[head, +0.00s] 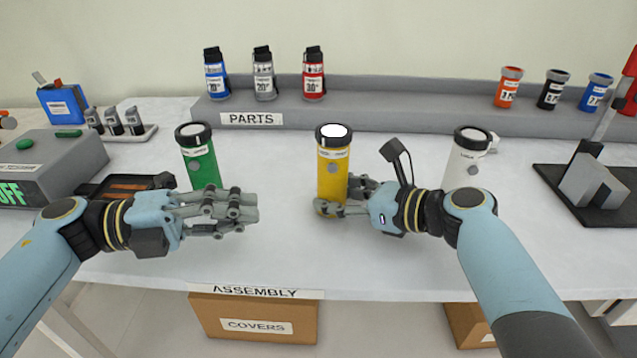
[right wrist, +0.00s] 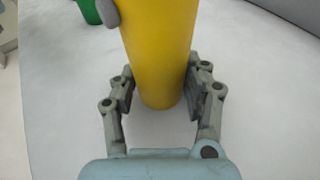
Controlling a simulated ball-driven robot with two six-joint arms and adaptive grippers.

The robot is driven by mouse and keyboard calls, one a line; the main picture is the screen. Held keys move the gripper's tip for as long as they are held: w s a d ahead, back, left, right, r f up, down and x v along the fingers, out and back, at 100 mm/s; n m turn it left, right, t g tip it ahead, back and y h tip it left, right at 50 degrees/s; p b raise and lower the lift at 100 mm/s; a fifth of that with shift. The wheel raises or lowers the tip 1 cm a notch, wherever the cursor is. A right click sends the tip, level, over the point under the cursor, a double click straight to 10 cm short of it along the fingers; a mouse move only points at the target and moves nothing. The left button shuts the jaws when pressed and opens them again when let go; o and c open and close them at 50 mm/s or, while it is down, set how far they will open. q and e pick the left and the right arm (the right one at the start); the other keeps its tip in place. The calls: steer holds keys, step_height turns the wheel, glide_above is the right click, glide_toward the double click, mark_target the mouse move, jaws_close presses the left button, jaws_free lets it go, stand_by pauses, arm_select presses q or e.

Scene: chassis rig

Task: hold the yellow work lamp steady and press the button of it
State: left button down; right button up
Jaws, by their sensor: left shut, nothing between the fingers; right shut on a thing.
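The yellow work lamp (head: 331,172) stands upright on the table in the middle of the head view, its top lens white and bright. My right gripper (head: 337,200) is shut on the lamp's lower part from the right; the right wrist view shows a finger on each side of the yellow body (right wrist: 160,50). The button side is mostly out of that view; a grey knob (right wrist: 107,12) shows at its upper left. My left gripper (head: 250,212) is shut and empty, left of the yellow lamp and in front of the green lamp.
A green lamp (head: 199,160) stands at left and a white lamp (head: 466,160) behind my right arm. A grey shelf (head: 400,108) with spray bottles and small jars runs along the back. A dark tray (head: 125,187) lies at left. The table between the green and yellow lamps is clear.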

mark_target(332, 168)
arm_select(q)
steer(key=w+d, duration=0.6)
steer(key=d, duration=0.3)
steer(key=shift+w+d, duration=0.15)
steer(key=shift+d, duration=0.25)
